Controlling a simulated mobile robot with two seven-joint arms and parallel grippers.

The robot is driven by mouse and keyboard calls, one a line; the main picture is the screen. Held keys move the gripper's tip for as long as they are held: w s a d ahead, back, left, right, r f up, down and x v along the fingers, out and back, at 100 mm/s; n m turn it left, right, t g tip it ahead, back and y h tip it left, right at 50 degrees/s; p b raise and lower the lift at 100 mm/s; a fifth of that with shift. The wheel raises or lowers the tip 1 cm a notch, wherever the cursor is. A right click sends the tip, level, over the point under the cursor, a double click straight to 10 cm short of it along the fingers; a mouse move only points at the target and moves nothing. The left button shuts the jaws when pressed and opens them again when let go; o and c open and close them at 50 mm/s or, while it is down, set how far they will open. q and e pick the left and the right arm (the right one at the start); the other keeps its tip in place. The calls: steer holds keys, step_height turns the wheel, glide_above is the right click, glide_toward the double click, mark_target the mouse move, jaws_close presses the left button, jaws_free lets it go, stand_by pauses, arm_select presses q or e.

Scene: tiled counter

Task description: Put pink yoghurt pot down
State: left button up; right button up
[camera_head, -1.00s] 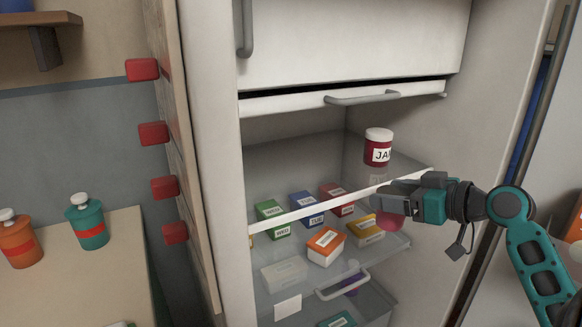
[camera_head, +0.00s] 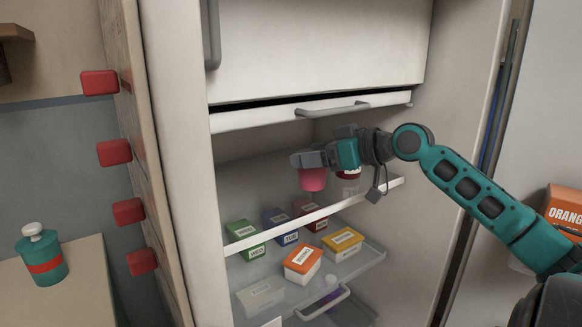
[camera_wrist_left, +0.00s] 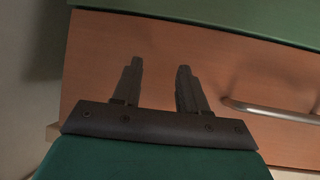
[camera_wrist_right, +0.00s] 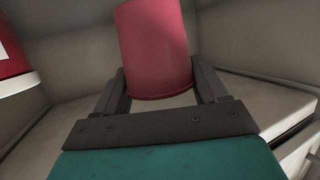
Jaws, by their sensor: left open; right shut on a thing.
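The pink yoghurt pot (camera_head: 313,180) is held in my right gripper (camera_head: 308,160), inside the fridge above the upper glass shelf (camera_head: 290,222). In the right wrist view the pot (camera_wrist_right: 155,50) stands between the two fingers of the right gripper (camera_wrist_right: 160,85), which are shut on it. In the head view the pot hangs below the fingers; whether its base touches the shelf cannot be told. My left gripper (camera_wrist_left: 158,80) shows only in the left wrist view, open and empty, before a wooden drawer front (camera_wrist_left: 150,50).
The jam jar (camera_head: 348,174) stands right of the pot, mostly hidden by my right arm; its red side shows in the right wrist view (camera_wrist_right: 12,55). Several small boxes, including an orange one (camera_head: 303,262), lie below the shelf. The shelf's left part looks clear.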

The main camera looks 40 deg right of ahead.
steer(key=w+f, duration=0.1)
steer(key=w+a+f, duration=0.1)
steer(key=w, duration=0.1)
steer(key=w+f, duration=0.1)
steer(key=w, duration=0.1)
steer(key=shift+a+f, duration=0.2)
steer(key=shift+f, duration=0.05)
steer(key=o, duration=1.2)
